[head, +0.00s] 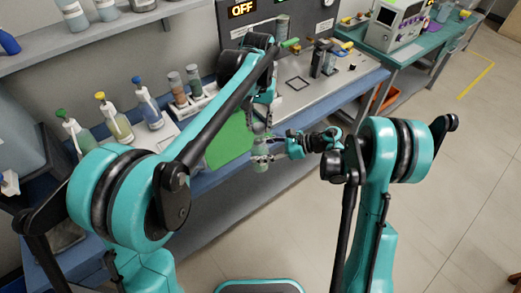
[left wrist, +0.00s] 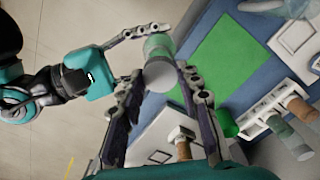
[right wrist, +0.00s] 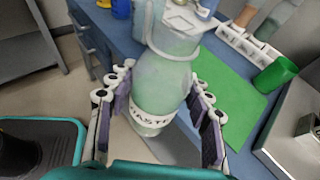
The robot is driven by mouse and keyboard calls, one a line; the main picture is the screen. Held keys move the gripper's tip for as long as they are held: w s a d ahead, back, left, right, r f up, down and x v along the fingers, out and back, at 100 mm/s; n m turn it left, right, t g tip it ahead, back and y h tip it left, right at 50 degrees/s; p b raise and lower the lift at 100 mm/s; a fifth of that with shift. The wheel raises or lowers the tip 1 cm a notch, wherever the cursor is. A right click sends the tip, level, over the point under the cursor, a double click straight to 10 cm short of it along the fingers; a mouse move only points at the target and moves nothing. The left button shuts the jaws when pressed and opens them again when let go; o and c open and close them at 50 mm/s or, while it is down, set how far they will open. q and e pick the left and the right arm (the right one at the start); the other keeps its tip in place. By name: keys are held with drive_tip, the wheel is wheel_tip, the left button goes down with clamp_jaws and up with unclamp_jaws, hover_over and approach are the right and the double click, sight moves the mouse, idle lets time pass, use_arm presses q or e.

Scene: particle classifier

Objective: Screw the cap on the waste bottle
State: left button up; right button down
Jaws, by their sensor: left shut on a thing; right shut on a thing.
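The waste bottle (right wrist: 165,85), pale green with a white label, is held off the table in front of its front edge. My right gripper (right wrist: 160,95) is shut around its body from the side; the bottle also shows in the head view (head: 260,163). A pale grey-white cap (left wrist: 162,76) sits over the bottle's top end in the left wrist view. My left gripper (left wrist: 164,82) is shut on the cap from above, a finger on each side. It is just above my right gripper in the head view (head: 262,128). The thread is hidden.
A green mat (head: 228,142) lies on the blue table behind the bottle. A green cylinder (right wrist: 276,75) stands beside the mat. Several spray bottles (head: 115,122) and a white rack (head: 203,98) stand at the left back. The floor in front is clear.

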use_arm(q)
drive_tip(key=shift+f, duration=0.5)
idle(0.5)
drive_tip(key=shift+f, duration=0.9)
drive_tip(key=shift+f, duration=0.55)
